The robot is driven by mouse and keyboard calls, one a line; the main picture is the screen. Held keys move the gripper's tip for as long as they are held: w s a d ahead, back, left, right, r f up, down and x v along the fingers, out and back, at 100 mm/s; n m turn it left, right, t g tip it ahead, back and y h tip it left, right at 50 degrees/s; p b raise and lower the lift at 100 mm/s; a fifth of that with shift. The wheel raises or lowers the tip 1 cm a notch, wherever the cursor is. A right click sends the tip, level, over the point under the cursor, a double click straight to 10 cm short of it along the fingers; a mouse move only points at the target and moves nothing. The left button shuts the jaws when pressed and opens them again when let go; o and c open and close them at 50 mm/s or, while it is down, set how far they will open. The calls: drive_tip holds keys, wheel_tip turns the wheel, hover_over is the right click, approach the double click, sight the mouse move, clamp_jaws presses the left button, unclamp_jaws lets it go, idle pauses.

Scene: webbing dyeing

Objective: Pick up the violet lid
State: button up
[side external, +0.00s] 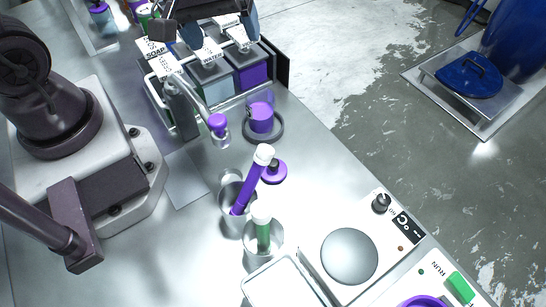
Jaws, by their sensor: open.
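A violet disc with a small dark knob, which looks like the violet lid (277,174), lies on the metal table just right of a clear cup (231,222). A violet stick with a white cap (250,185) leans in that cup and passes close to the lid's left side. My gripper (208,28) is at the top edge, partly cut off, above the row of labelled tanks. It is open, well away from the lid, and its fingertips are hard to make out.
A violet container (261,118) stands in a dark ring behind the lid. A violet-knobbed tool (218,125) is left of it. A second cup (263,246) holds a green stick. A hot plate (349,256) is at front right. The labelled tanks (212,82) stand behind.

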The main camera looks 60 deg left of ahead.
drive_tip(key=w+d+f+n+g+h, duration=0.15)
drive_tip(key=d+f+n+h, duration=0.25)
drive_tip(key=d+f+n, duration=0.5)
drive_tip(key=n, duration=0.1)
approach(272, 162)
drive_tip(key=x, duration=0.4)
drive_tip(key=shift+w+d+f, duration=0.2)
drive_tip(key=shift+d+f, duration=0.05)
drive_tip(key=shift+f, duration=0.05)
drive_tip(key=shift+x, duration=2.9)
drive_tip(key=shift+s+a, duration=0.1)
drive_tip(key=c, duration=0.9)
